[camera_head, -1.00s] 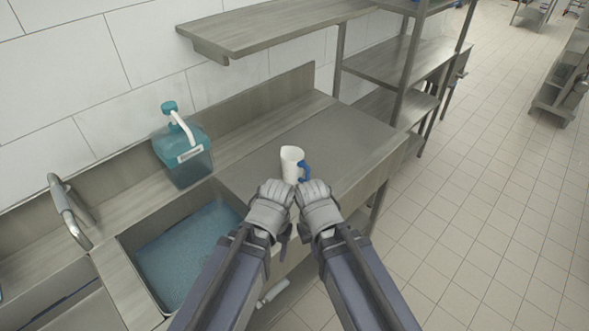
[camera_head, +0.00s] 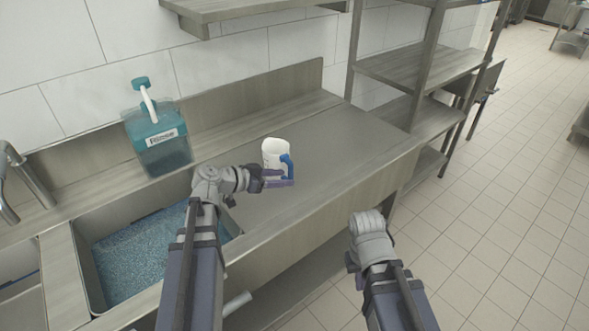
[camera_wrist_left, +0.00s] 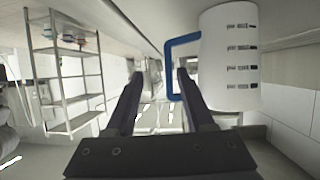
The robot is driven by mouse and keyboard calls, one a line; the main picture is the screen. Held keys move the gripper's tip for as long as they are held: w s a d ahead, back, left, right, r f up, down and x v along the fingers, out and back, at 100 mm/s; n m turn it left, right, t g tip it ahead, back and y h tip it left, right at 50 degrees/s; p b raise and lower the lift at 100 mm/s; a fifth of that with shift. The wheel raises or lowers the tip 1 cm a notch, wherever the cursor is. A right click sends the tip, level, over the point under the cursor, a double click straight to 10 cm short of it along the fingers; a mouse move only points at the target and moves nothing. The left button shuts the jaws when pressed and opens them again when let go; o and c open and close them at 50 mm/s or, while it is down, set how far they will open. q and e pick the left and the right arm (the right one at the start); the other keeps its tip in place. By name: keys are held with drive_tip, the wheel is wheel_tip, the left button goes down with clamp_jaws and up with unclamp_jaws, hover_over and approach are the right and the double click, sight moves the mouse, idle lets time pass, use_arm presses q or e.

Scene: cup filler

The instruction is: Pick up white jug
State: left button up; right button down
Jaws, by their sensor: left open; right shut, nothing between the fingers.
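The white jug (camera_head: 272,152) stands upright on the steel counter, its blue handle (camera_head: 290,166) facing front right. My left gripper (camera_head: 281,178) is open beside the jug, with its purple fingers level with the handle. In the left wrist view the jug (camera_wrist_left: 231,60) fills the upper right, with dark markings on its side. There the handle (camera_wrist_left: 168,70) shows at the fingertips, its upright bar appearing between the two open fingers (camera_wrist_left: 158,78). Contact cannot be told. My right gripper (camera_head: 368,245) is shut and empty, apart from the jug, in front of the counter; its fingers are mostly hidden.
A teal rinse bottle (camera_head: 160,142) stands on the back ledge to the left. A sink (camera_head: 140,250) with blue contents lies at the counter's left. Steel shelving (camera_head: 425,65) stands at the right. The counter top (camera_head: 345,135) right of the jug is clear.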

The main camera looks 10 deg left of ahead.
use_arm(q)
drive_tip(key=shift+w+a+r+t, duration=0.1)
drive_tip(key=shift+w+a+t, duration=0.1)
drive_tip(key=shift+w+t, duration=0.15)
drive_tip(key=shift+b+x, duration=0.6)
drive_tip(key=shift+x, duration=0.7)
drive_tip(key=w+d+f+b, duration=0.2)
drive_tip(key=w, duration=0.1)
drive_tip(key=shift+w+d+f+b, duration=0.2)
drive_tip(key=shift+f+b, duration=0.1)
drive_tip(key=shift+f, duration=0.1)
drive_tip(key=shift+w+d, duration=0.1)
drive_tip(key=shift+d, duration=0.1)
clamp_jaws()
